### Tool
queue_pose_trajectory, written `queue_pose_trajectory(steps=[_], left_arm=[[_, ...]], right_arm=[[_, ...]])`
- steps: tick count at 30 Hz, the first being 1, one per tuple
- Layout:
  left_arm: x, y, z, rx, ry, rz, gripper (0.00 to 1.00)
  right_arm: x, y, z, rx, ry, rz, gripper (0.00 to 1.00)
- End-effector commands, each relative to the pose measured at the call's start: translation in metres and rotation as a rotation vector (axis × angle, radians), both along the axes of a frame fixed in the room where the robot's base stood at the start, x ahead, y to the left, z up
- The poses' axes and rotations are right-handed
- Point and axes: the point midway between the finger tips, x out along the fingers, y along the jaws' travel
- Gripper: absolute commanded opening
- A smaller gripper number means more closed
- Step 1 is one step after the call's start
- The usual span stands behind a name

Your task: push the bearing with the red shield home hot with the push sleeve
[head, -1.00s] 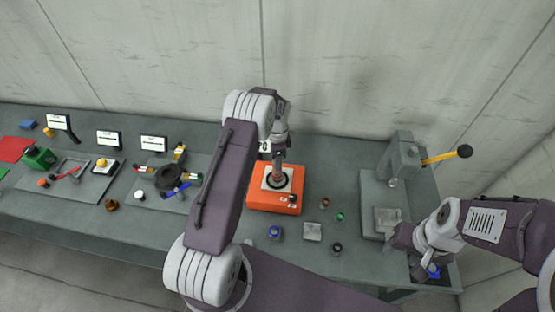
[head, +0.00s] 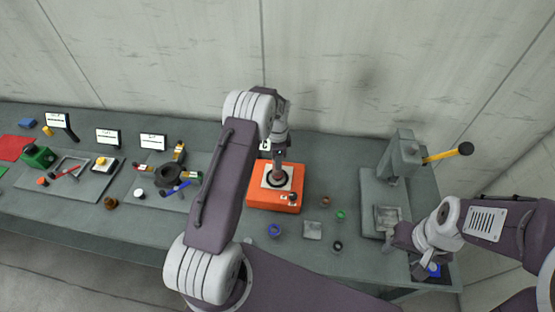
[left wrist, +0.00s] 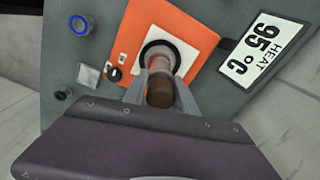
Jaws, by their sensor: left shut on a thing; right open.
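My left gripper (head: 277,170) is over the orange heater (head: 263,199), shut on a brown cylindrical piece (left wrist: 160,90). The piece stands over the heater's pale plate (left wrist: 190,38), within or just above a black ring (left wrist: 147,46). Whether it touches the plate, and whether it is the push sleeve, I cannot tell. A small reddish part (head: 325,202), perhaps the red-shield bearing, is on the bench right of the heater. My right gripper (head: 390,240) is open at the right, by the press base; its fingertips are partly hidden.
A press with a yellow handle (head: 447,155) stands at the right. A green-topped part (head: 340,215), a blue ring (head: 274,230), a grey square block (head: 312,230) and a dark ring (head: 337,246) lie near the heater. Trays with tools fill the left. A sign (left wrist: 262,50) reads HEAT 95 °C.

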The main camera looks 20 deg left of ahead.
Motion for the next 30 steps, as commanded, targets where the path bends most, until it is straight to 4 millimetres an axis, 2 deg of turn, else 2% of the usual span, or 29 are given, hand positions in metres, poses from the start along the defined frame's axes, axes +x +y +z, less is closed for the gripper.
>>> queue_pose_trajectory(steps=[30], left_arm=[[0.000,0.000,-0.013,0.000,-0.001,0.000,0.00]], right_arm=[[0.000,0.000,-0.010,0.000,0.000,0.000,0.52]])
